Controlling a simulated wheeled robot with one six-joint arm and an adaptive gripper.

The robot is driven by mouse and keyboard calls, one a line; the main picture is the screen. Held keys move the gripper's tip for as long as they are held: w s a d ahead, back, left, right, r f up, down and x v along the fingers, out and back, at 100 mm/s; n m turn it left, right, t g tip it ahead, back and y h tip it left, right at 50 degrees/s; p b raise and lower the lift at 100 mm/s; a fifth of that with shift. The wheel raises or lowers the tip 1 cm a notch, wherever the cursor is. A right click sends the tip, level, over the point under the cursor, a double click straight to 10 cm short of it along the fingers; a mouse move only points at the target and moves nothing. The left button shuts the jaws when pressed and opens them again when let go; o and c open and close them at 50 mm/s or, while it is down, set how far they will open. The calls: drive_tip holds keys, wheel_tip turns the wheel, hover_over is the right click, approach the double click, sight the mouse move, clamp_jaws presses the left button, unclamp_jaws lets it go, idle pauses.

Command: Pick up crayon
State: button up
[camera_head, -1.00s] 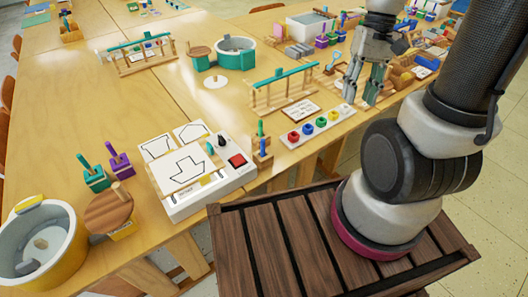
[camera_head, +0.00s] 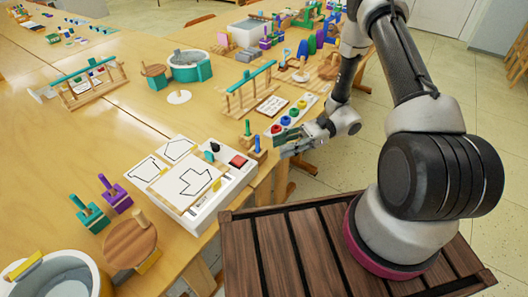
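I cannot clearly make out a crayon. A green upright stick (camera_head: 247,128) and a blue upright stick (camera_head: 257,143) stand in small wooden blocks at the table edge, beside the white drawing box; either may be a crayon. My gripper (camera_head: 280,146) is just right of the blue stick, at the table's edge, pointing left. Its fingers look apart, with nothing seen between them. It does not appear to touch the sticks.
The white drawing box (camera_head: 230,183) with arrow sheets lies left of my gripper. A tray of coloured rings (camera_head: 304,101) is just behind it. A wooden rack (camera_head: 233,103) stands farther back. Purple (camera_head: 116,199) and teal (camera_head: 92,219) block tools stand at the left.

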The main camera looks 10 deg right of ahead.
sight(257, 142)
drive_tip(key=shift+w+a+r+m+t+y, duration=0.15)
drive_tip(key=shift+w+r+m+t+y, duration=0.2)
drive_tip(key=shift+w+r, duration=0.2)
drive_tip(key=shift+w+a+r, duration=0.2)
drive_tip(key=shift+r, duration=0.05)
drive_tip(key=shift+a+r, duration=0.1)
drive_tip(key=shift+a, duration=0.25)
drive_tip(key=a, duration=0.4)
drive_tip(key=s+a, duration=0.1)
drive_tip(key=a, duration=0.1)
drive_tip(key=shift+a+r, duration=0.1)
drive_tip(key=shift+a, duration=0.25)
clamp_jaws()
